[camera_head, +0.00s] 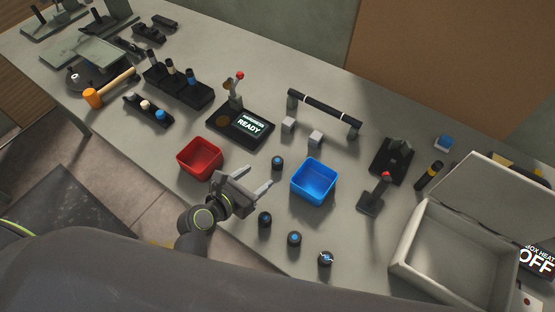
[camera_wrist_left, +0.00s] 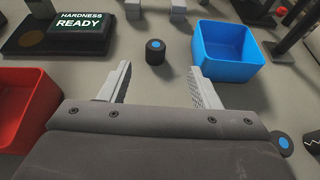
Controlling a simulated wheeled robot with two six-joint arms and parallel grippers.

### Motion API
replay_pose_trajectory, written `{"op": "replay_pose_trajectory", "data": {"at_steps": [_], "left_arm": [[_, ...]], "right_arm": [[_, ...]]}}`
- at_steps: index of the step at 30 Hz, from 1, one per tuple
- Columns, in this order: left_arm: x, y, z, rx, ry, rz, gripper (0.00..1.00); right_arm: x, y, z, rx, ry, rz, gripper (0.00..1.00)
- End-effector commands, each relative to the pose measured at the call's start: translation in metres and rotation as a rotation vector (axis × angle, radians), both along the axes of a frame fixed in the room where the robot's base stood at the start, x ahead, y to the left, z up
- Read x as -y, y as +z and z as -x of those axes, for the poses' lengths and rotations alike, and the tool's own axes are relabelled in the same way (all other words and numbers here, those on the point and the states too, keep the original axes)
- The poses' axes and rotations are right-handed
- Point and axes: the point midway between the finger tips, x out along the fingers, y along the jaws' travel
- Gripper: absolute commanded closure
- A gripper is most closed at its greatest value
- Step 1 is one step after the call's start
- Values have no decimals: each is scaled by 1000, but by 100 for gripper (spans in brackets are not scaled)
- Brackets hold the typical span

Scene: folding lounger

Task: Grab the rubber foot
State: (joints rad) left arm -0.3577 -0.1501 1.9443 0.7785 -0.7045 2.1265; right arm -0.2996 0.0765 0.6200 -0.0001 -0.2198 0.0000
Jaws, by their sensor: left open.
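Small black cylinders with blue tops look like rubber feet. One black cylinder (camera_head: 277,162) stands upright between the red and blue bins; it also shows in the left wrist view (camera_wrist_left: 155,53). My left gripper (camera_head: 260,179) is open and empty. In the left wrist view its fingertips (camera_wrist_left: 160,70) point toward this cylinder, which stands just beyond them, roughly centred between them and apart from both. More black cylinders stand near the front edge: one (camera_head: 265,219), a second (camera_head: 294,239) and a third with a white mark (camera_head: 326,258). My right gripper is out of view.
A red bin (camera_head: 181,164) is left of the gripper and a blue bin (camera_head: 311,196) right of it. A hardness tester reading READY (camera_head: 249,124) and two grey blocks (camera_head: 288,125) stand behind. An open white box (camera_head: 408,250) stands at the right.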

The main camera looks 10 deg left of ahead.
Motion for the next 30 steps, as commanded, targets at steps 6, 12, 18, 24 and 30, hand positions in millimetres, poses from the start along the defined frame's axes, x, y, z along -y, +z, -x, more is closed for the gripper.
{"op": "replay_pose_trajectory", "data": {"at_steps": [6, 12, 18, 24, 30], "left_arm": [[14, -13, -29, -1, -2, 0, 43], [18, -18, -39, 0, -1, -2, 43], [21, -26, -53, 0, -2, -3, 43], [27, -39, -73, 0, -2, -2, 43], [31, -43, -82, -1, 0, -2, 43]], "right_arm": [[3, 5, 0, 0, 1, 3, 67], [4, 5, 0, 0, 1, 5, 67], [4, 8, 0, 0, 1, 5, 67], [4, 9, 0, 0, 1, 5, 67], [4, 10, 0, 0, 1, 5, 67]]}}
